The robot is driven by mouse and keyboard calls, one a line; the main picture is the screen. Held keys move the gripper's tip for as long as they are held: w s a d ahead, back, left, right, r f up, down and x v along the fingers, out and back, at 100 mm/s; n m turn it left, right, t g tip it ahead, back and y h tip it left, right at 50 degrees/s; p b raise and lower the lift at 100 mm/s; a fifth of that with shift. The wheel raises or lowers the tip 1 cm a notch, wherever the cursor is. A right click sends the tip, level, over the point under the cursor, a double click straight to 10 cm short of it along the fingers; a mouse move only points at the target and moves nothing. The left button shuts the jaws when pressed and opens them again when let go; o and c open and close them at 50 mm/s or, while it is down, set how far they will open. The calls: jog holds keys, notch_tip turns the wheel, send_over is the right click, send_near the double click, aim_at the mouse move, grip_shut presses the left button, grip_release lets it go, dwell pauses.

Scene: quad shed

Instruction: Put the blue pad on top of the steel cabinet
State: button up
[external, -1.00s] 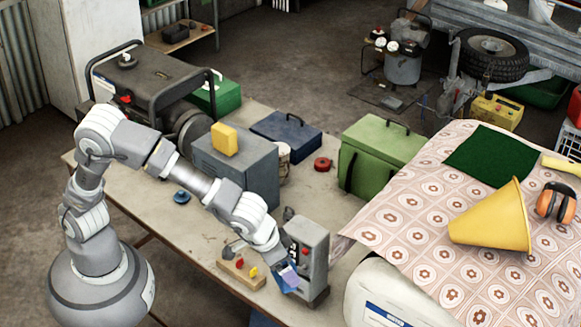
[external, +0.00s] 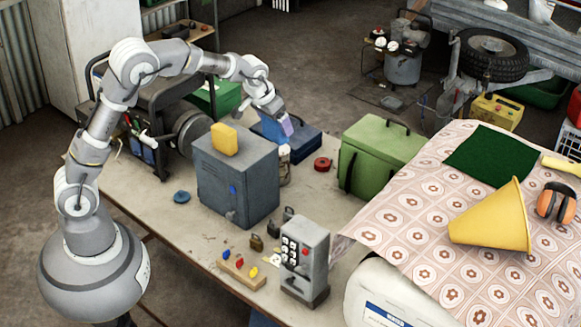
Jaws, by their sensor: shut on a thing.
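The steel cabinet (external: 250,190) is a grey box standing on the workbench, with a yellow block (external: 224,139) on the left part of its top. My gripper (external: 284,128) is raised behind and to the right of the cabinet, above the dark blue case. It is shut on a bright blue piece, which appears to be the blue pad (external: 270,129). The pad's edges are hard to separate from the blue case behind it. The right part of the cabinet's top is bare.
A dark blue case (external: 308,144), a red disc (external: 322,164) and a green box (external: 375,150) stand right of the cabinet. A generator (external: 180,130) is behind it. A blue disc (external: 181,197) lies to its left. A grey switch box (external: 305,260) stands in front.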

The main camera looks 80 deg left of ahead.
jog(key=s+a+r+n+p, duration=0.1)
jog(key=s+a, duration=0.3)
jog(key=a, duration=0.3)
jog(key=s+a+r+p, duration=0.1)
jog(key=s+a, duration=0.3)
jog(key=a, duration=0.2)
jog(key=shift+s+a+f+b, duration=0.1)
jog(key=shift+a+f+b, duration=0.15)
jog(key=shift+f, duration=1.5)
jog(key=shift+s+a+f+b, duration=0.1)
jog(key=shift+f+b, duration=0.3)
jog(key=shift+f, duration=1.3)
jog(key=shift+s+a+f+b, duration=0.1)
jog(key=shift+a+f+b, duration=0.15)
jog(key=shift+f, duration=1.5)
jog(key=shift+f, duration=0.2)
jog(key=o, duration=0.8)
jog(key=shift+c, duration=0.2)
jog(key=p+v, duration=0.1)
jog(key=v, duration=1.1)
jog(key=shift+d+r, duration=0.2)
jog(key=shift+w, duration=0.15)
